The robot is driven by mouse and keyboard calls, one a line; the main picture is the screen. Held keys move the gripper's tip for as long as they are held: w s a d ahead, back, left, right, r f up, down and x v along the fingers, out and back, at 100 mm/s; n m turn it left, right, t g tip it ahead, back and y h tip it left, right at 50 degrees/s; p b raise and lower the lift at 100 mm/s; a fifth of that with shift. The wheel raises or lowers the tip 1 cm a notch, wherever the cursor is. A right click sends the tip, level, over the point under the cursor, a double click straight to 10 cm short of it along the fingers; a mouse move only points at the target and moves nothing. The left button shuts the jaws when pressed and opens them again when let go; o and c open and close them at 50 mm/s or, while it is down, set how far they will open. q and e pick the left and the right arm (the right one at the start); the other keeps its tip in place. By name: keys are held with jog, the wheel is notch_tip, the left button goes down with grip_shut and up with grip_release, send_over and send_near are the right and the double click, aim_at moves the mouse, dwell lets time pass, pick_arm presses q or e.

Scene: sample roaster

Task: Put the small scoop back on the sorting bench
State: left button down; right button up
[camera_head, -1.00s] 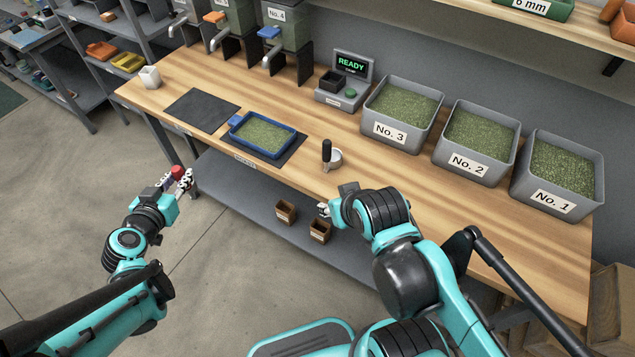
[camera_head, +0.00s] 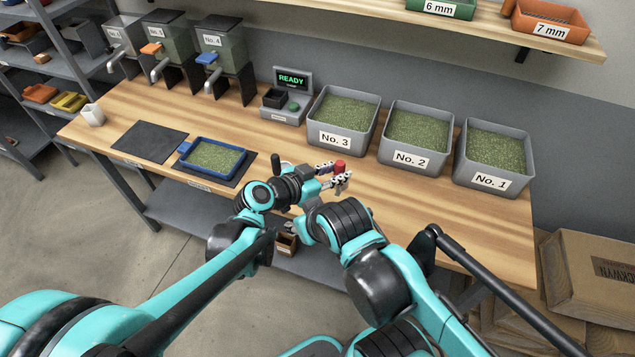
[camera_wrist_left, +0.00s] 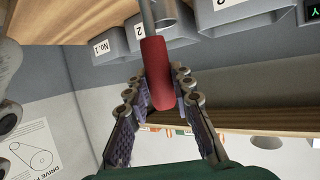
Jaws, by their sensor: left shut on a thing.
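My left gripper (camera_head: 335,182) is shut on the red handle of a scoop (camera_head: 339,167), over the front part of the wooden bench (camera_head: 445,208). In the left wrist view the red handle (camera_wrist_left: 157,72) stands between the fingers, with a grey metal stem and part of a metal cup above it. I cannot tell whether the scoop touches the bench. A black upright handle (camera_head: 276,160) stands on the bench left of the gripper; its lower part is hidden by my arm. My right gripper is mostly hidden behind my arms near the bench's front edge.
Grey bins No. 3 (camera_head: 334,140), No. 2 (camera_head: 410,159) and No. 1 (camera_head: 489,181) stand along the back. A scale (camera_head: 287,100) reads READY. A blue tray (camera_head: 186,165) lies left of my gripper. The bench in front of bins No. 2 and No. 1 is clear.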

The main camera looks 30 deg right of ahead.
pick_arm(q)
jog(key=w+f+b, duration=0.5)
jog(key=w+f, duration=0.6)
jog(key=shift+w+a, duration=0.2)
jog(key=shift+b, duration=0.3)
jog(key=c, duration=1.3)
grip_release()
jog(key=shift+f, duration=0.1)
